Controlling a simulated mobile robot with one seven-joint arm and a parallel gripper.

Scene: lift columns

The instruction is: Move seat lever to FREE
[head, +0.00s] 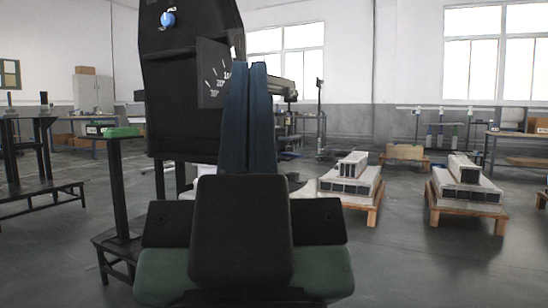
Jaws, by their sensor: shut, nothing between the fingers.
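A tall black upright unit (185,95) stands left of centre, close in front of me. A round blue knob (168,19) sits high on its face. A dark plate (213,74) with a white angle scale juts out on its right side. I cannot make out which part is the seat lever, and no FREE mark is readable. My gripper (249,66) reaches forward from the bottom centre. Its two blue fingers are shut together, empty, with their tips just right of the scale plate in the picture. Whether they touch anything is unclear. My gripper hides part of the unit's lower right side.
A black post (119,185) stands on a low base at left, with a green item (121,132) on top. A dark bench (40,198) is further left. Two pallets with grey blocks (350,182) (466,188) stand at right. Grey floor between them is clear.

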